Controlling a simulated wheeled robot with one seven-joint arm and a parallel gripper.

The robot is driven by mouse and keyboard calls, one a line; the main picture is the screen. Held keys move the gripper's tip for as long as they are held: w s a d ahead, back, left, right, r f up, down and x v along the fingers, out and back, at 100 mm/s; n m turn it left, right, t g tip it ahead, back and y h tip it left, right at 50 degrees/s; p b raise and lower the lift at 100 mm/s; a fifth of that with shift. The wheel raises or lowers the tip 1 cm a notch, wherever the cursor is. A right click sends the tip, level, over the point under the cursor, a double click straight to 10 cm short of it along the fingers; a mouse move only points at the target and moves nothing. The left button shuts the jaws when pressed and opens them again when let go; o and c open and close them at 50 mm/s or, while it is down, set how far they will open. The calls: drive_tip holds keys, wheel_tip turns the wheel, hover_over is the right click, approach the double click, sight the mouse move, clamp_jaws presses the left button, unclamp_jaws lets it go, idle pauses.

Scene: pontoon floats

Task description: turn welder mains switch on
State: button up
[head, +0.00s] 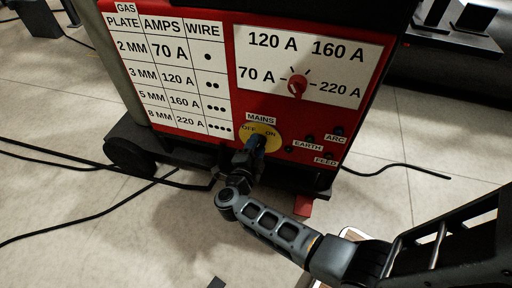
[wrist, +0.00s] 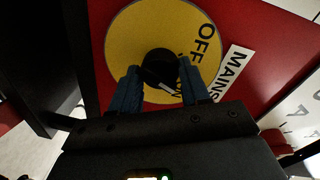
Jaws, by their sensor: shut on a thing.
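The red welder's mains switch is a black round knob (wrist: 159,66) on a yellow disc (head: 266,132) marked OFF and ON, under a MAINS label (head: 261,118). My gripper (head: 254,146) reaches the disc from below in the head view and hides the knob there. In the wrist view, my gripper's two blue fingers (wrist: 160,84) stand on either side of the knob, shut on it. A white mark shows on the knob's lower right edge, near the partly covered ON lettering. The OFF lettering is clear of the fingers.
A red selector knob (head: 297,86) sits on the amps dial above. EARTH, ARC and FEED sockets (head: 312,146) are right of the switch. A gas and wire table (head: 172,75) is at left. Black cables (head: 75,212) lie on the floor around the wheeled base.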

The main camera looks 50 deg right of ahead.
drive_tip(key=shift+d+r+m+t+b, duration=0.15)
drive_tip(key=shift+m+t+b, duration=0.25)
drive_tip(key=shift+m, duration=1.7)
drive_tip(key=o, duration=1)
drive_tip(key=shift+o, duration=0.2)
drive_tip(key=p+v, duration=0.1)
drive_tip(key=v, duration=0.7)
drive_tip(key=shift+p, duration=0.4)
